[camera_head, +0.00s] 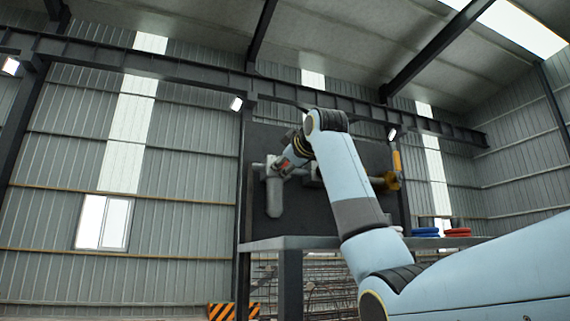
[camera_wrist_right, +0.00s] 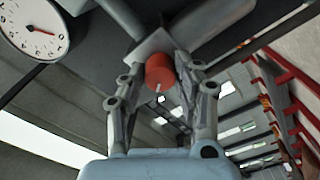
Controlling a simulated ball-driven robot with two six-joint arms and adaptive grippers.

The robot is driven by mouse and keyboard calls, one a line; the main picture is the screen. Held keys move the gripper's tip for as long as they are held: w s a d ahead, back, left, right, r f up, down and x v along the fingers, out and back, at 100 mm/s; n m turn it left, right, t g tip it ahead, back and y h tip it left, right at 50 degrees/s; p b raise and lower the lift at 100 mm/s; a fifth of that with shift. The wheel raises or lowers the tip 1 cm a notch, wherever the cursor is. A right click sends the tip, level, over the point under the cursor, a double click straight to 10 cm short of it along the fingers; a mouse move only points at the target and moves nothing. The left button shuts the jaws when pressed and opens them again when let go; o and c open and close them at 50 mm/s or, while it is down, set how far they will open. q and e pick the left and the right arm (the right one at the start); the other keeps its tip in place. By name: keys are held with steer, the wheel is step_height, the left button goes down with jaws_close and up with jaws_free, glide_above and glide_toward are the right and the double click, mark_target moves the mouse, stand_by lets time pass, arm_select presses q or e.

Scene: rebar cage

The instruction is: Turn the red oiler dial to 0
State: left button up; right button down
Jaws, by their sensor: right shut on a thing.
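The red oiler dial (camera_wrist_right: 160,71) is a small red knob with a white mark. It sits on a grey fitting in the right wrist view. My right gripper (camera_wrist_right: 161,78) has one finger on each side of the dial and is shut on it. In the head view my right gripper (camera_head: 283,167) reaches the grey pipe fittings on the dark panel (camera_head: 342,140), and the wrist mostly hides the dial. The numbers on the dial's scale cannot be read. My left gripper is not in view.
A round white gauge (camera_wrist_right: 35,28) with a red needle is at the upper left of the wrist view. A yellow valve part (camera_head: 395,172) is right of my arm. Blue rings (camera_head: 425,232) and red rings (camera_head: 458,232) lie on the grey table (camera_head: 290,242). Rebar (camera_head: 325,282) stands below.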

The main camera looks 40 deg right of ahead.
steer(key=shift+n, duration=0.6)
steer(key=c, duration=1)
jaws_free()
steer(key=shift+o, duration=0.2)
steer(key=v, duration=1.2)
steer(key=shift+f, duration=0.1)
